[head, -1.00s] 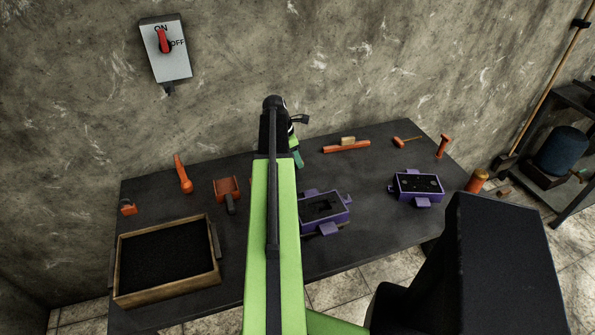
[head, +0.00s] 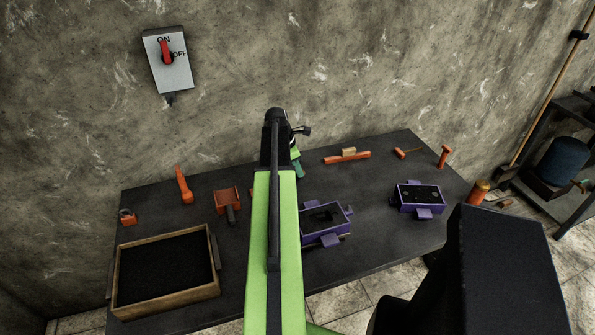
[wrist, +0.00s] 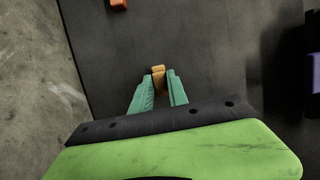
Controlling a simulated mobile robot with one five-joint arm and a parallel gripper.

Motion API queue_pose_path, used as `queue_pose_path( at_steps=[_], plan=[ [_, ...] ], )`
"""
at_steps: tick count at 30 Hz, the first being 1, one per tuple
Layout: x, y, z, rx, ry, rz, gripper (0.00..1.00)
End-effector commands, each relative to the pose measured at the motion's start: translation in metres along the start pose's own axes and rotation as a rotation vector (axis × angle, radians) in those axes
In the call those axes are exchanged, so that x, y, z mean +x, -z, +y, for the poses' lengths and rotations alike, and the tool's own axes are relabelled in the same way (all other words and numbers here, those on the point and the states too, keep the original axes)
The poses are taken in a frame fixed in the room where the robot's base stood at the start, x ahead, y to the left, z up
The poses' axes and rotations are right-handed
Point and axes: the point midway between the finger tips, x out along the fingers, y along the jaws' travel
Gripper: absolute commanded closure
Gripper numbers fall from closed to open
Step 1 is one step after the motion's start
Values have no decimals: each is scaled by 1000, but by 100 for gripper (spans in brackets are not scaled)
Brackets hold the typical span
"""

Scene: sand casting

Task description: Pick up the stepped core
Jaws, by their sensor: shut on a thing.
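The stepped core (wrist: 158,76) is a small tan-orange block in the wrist view, between the tips of my two teal fingers. My gripper (wrist: 160,86) is shut on it, with the dark tabletop beneath. In the head view my green arm reaches toward the back of the table and hides the core; only a bit of one teal finger (head: 298,165) shows. I cannot tell whether the core touches the table.
The dark table (head: 265,290) holds a wooden sand box (head: 114,270), an orange scoop (head: 227,198), two purple flasks (head: 325,238) (head: 420,212), and an orange bar (head: 346,158) with a tan block. The wall stands close behind. An orange piece (wrist: 118,4) shows in the wrist view.

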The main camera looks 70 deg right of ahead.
Motion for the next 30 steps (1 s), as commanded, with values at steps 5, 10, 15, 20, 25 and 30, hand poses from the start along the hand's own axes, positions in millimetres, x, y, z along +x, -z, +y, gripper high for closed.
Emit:
queue_pose_path(
  at_steps=[5, 10, 15, 20, 25, 30],
  plan=[
    [-26, -8, 0, 0, 0, 0, 97],
    [-46, -25, -12, 3, 1, 0, 97],
    [-61, -59, -39, 4, 1, 0, 97],
    [-72, -89, -63, 3, 1, 0, 97],
    [-77, -107, -77, 1, 0, 1, 97],
    [-76, -112, -81, 0, 0, 0, 97]
  ],
)
